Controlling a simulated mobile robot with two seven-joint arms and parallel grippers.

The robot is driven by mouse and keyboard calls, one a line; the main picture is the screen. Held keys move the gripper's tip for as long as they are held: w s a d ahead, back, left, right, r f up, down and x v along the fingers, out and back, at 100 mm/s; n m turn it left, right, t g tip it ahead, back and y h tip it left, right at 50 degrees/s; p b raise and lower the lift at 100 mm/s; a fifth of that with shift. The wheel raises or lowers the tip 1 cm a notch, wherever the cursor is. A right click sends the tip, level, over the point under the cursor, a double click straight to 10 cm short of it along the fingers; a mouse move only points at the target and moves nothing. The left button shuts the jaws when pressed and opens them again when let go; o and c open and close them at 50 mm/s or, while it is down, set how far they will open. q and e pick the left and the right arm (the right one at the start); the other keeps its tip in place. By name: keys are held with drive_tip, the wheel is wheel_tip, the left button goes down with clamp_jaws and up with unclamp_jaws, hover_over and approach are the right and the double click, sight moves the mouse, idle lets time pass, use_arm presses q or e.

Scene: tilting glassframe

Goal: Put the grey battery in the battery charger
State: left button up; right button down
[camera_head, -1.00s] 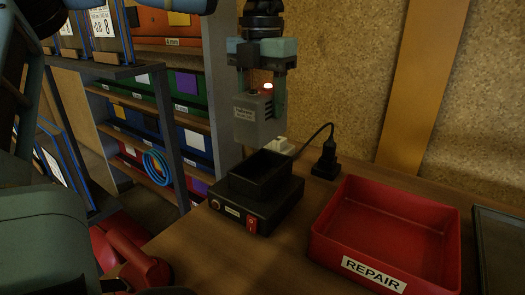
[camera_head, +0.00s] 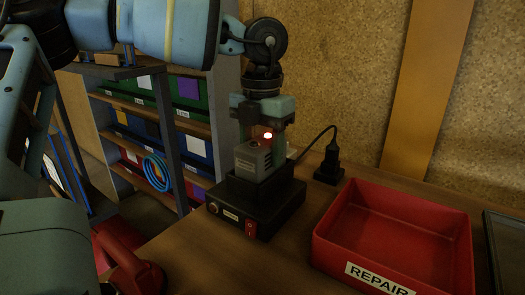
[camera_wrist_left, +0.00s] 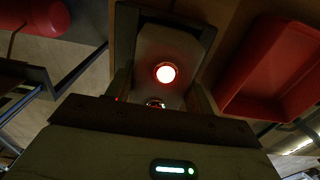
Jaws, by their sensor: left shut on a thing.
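The grey battery (camera_head: 255,157) stands upright with its lower part inside the socket of the black battery charger (camera_head: 236,212). A red light glows on the battery's top. My left gripper (camera_head: 265,150) comes from above and is shut on the battery, one finger on each side. In the left wrist view the battery's top (camera_wrist_left: 172,55) with its lit red light lies between the fingers. The battery's bottom is hidden by the socket walls, so I cannot tell whether it touches the floor of the socket. My right gripper is not in view.
A red tray (camera_head: 352,262) labelled REPAIR stands right of the charger. A black plug (camera_head: 330,165) with a cable is behind, near the corkboard wall. A dark tray edge (camera_head: 503,250) is at the far right. Shelves with coloured bins (camera_head: 190,150) stand at the left.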

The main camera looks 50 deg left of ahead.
use_arm(q)
drive_tip(key=o, duration=1.4)
drive_tip(key=shift+f, duration=0.15)
drive_tip(key=shift+r, duration=0.2)
wheel_tip(320, 180, up, 11)
drive_tip(key=p, duration=0.2)
drive_tip(key=shift+p, duration=0.4)
drive_tip(key=shift+r, duration=0.5)
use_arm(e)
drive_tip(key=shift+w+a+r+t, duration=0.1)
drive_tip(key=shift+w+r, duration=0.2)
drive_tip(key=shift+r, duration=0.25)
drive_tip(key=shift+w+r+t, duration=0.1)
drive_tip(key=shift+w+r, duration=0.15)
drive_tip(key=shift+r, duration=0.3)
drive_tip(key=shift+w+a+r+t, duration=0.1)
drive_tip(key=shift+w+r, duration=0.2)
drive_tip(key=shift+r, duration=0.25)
